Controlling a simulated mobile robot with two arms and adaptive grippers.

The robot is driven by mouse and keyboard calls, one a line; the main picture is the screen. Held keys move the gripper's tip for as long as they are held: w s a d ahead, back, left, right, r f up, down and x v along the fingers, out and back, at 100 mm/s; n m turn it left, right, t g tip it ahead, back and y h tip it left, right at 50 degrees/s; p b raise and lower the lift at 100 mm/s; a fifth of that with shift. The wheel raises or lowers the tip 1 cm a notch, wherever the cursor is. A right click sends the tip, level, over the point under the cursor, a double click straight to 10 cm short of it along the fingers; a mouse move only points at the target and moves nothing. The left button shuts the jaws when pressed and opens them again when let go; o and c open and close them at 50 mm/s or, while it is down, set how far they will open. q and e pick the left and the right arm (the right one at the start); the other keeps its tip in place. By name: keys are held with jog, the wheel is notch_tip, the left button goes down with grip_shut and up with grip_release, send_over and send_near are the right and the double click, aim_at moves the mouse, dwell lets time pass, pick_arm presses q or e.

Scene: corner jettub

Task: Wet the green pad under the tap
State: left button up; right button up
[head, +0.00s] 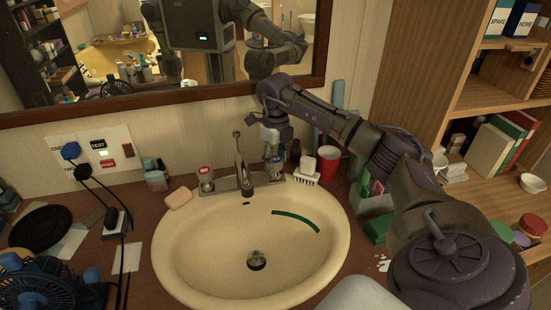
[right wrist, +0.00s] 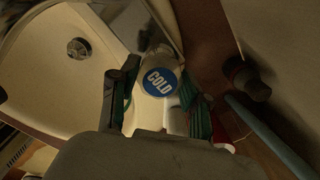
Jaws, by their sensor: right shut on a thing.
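My right gripper (head: 273,150) is at the right side of the tap (head: 241,165), over the sink's back rim. In the right wrist view its two fingers sit on either side of the blue and white COLD knob (right wrist: 160,82), shut on it. The HOT knob (head: 206,178) stands free at the left. I cannot make out running water below the spout. A green block, which looks like the pad (head: 379,228), lies on the counter right of the sink. A curved green strip (head: 297,220) lies in the basin. My left gripper is not in view.
The cream sink (head: 190,255) has an open drain (head: 257,260). Soap (head: 179,198) lies left of it. A brush (head: 306,172) and red cup (head: 328,160) stand behind at the right. A fan (head: 40,280) and plugged cables are at the left; shelves (head: 485,90) stand right.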

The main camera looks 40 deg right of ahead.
jog(key=shift+n+p, duration=0.65)
jog(key=shift+n, duration=2.15)
jog(key=o, duration=1.1)
jog(key=shift+o, duration=0.2)
notch_tip(320, 180, up, 12)
